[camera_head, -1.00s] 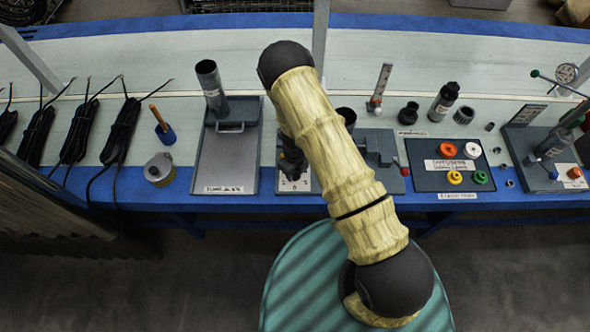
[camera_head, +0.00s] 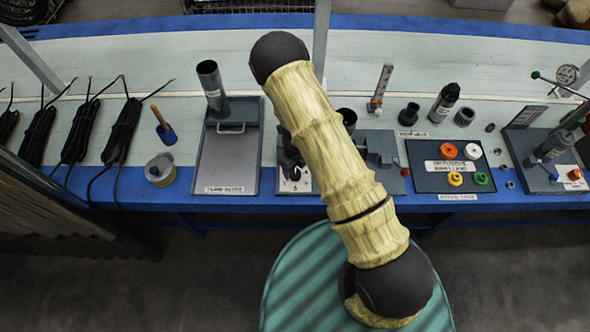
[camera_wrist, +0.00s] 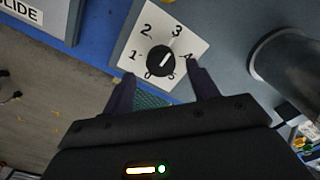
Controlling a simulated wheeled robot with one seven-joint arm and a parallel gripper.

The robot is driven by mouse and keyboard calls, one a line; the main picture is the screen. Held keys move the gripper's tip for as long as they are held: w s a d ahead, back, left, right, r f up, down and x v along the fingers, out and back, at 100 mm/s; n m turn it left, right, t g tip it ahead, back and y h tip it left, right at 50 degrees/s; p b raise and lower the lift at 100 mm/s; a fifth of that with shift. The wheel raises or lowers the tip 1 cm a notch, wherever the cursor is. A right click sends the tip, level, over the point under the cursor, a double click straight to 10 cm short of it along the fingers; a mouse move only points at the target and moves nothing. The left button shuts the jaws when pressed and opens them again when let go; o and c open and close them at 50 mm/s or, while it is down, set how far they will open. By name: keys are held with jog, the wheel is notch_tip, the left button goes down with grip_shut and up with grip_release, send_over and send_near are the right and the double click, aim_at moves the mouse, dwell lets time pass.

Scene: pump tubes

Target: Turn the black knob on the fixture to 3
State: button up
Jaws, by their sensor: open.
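The black knob (camera_wrist: 160,60) sits on a white dial plate (camera_wrist: 188,35) with printed numbers around it, 1 to 4 readable and the lower ones partly hidden. A pale mark on the knob slants up and right, roughly between 3 and 4; I cannot tell which end is the pointer. My gripper (camera_wrist: 160,75) is open, its two dark fingers apart at the lower left and lower right of the knob. No contact with the knob shows. In the head view the dial plate (camera_head: 296,184) shows just left of my arm, which hides much of the fixture.
A dark cylinder (camera_wrist: 290,62) stands right of the dial in the wrist view. In the head view, a grey tray with a tube (camera_head: 210,82) is left of the fixture, and a board with coloured caps (camera_head: 425,181) is to the right. Blue table edge is in front.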

notch_tip(320, 180, up, 14)
jog(key=p, duration=0.1)
jog(key=shift+f, duration=0.1)
dwell(0.5)
notch_tip(320, 180, up, 13)
jog(key=n+y, duration=0.1)
jog(key=n, duration=1.2)
send_over(296, 173)
jog(key=s+d, duration=0.5)
jog(key=d, duration=0.2)
jog(key=s+d+r+n+t, duration=0.1)
jog(key=s+d+r+n, duration=0.2)
jog(key=n, duration=0.4)
jog(key=s+d+r+n+t+h, duration=0.1)
jog(key=s+d+r+n, duration=0.2)
jog(key=n, duration=0.4)
notch_tip(296, 173, up, 2)
jog(key=shift+s+d+r+t, duration=0.2)
jog(key=shift+s+t, duration=0.1)
jog(key=shift+s, duration=0.45)
